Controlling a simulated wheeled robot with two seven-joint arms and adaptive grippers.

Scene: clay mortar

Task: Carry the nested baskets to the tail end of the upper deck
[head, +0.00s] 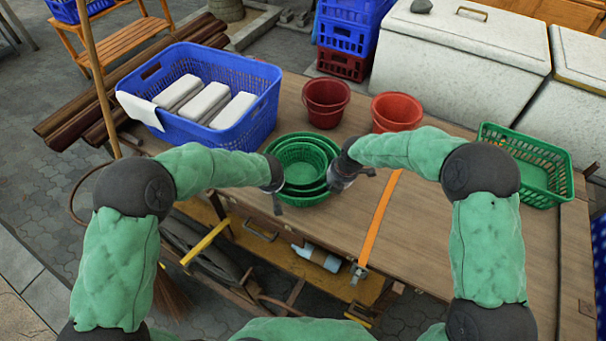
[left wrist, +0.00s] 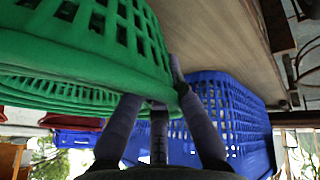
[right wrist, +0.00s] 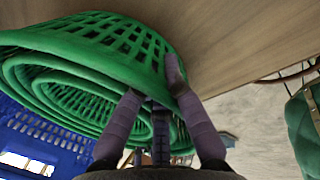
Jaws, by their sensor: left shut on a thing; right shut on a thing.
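The nested green round baskets (head: 303,163) stand near the front edge of the wooden upper deck (head: 440,215), between my two grippers. My left gripper (head: 277,188) is shut on the rim at their left side. The left wrist view shows its fingers (left wrist: 155,115) around the basket's edge (left wrist: 90,65). My right gripper (head: 345,170) is shut on the rim at the right side. The right wrist view shows its fingers (right wrist: 160,105) on the rim of the baskets (right wrist: 100,65). I cannot tell whether the baskets touch the deck.
A blue basket (head: 255,120) with white bundles stands left of the green baskets. Two red buckets, one (head: 326,101) behind them and one (head: 397,112) to the right, stand on the deck. A green rectangular basket (head: 528,165) is at the right end. An orange strap (head: 380,218) crosses the deck.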

